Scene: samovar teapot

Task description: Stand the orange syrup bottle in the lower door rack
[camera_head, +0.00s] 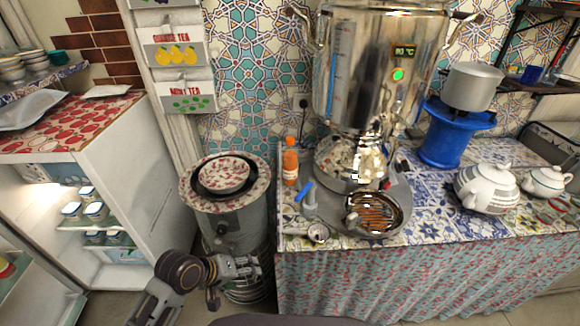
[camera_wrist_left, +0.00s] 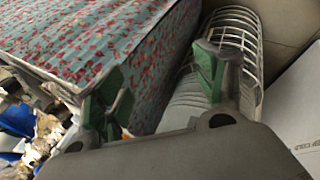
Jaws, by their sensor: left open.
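The orange syrup bottle (camera_head: 290,164) stands upright at the left end of the tiled counter (camera_head: 440,232), beside the samovar (camera_head: 372,70). The fridge (camera_head: 95,215) stands open at the left. A rack edge (camera_head: 8,272) shows at the far left; most of the door is cut off. My right gripper is not in view.
A round metal drum (camera_head: 232,225) with a bowl on top stands between fridge and counter, close to my left gripper. Jars (camera_head: 95,210) fill parts of the fridge shelves. The counter's cloth front (camera_wrist_left: 100,35) shows in the left wrist view.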

